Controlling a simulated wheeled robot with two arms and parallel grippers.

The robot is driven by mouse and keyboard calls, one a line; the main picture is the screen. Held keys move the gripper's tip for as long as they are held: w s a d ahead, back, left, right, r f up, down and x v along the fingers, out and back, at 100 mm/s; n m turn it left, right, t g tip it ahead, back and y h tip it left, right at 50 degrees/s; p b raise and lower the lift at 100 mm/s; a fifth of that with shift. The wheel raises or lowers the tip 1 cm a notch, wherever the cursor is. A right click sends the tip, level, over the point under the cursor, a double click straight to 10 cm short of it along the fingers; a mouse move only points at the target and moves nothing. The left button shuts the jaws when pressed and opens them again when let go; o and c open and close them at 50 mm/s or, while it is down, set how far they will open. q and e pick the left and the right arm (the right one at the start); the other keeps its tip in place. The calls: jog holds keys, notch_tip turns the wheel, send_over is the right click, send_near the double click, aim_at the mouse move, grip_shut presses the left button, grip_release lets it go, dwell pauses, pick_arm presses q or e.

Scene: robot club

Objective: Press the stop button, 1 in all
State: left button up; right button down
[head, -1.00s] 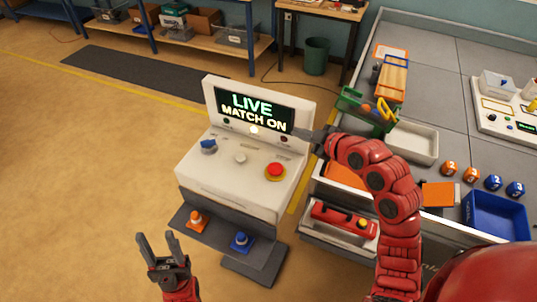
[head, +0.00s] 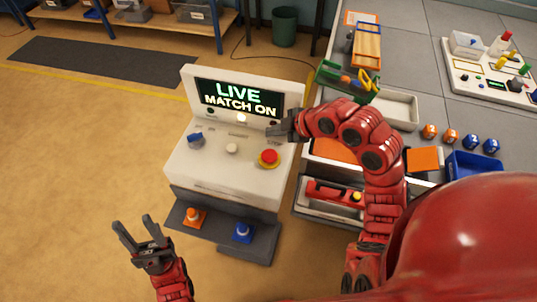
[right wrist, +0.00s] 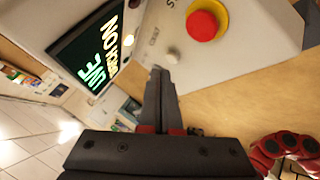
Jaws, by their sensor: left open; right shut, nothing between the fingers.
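The stop button (head: 268,157) is a red mushroom button on a yellow ring, at the right of the white console's (head: 215,170) sloped top. It also shows in the right wrist view (right wrist: 204,24). The console's screen (head: 238,98) reads "LIVE MATCH ON". My right gripper (head: 272,130) is shut and empty, just above and behind the button in the head view, by the screen's lower right corner. In the right wrist view its fingers (right wrist: 158,72) point toward the console, apart from the button. My left gripper (head: 138,232) is open and empty, in front of the console at lower left.
A blue knob (head: 195,139) and a white button (head: 232,149) share the console top. A grey workbench (head: 410,60) with trays is on the right. Floor to the left is clear.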

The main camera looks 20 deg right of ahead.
jog(key=b, duration=0.4)
send_over(273, 156)
notch_tip(273, 156, down, 6)
jog(key=shift+f, duration=0.2)
jog(key=shift+f+b, duration=0.3)
jog(key=shift+f, duration=0.3)
dwell(1.1)
jog(key=shift+f+b, duration=0.35)
jog(key=shift+b, duration=0.2)
jog(key=shift+f+b, duration=0.65)
dwell(0.6)
jog(key=shift+r, duration=0.2)
jog(key=shift+r+p, duration=0.4)
jog(key=shift+r, duration=0.45)
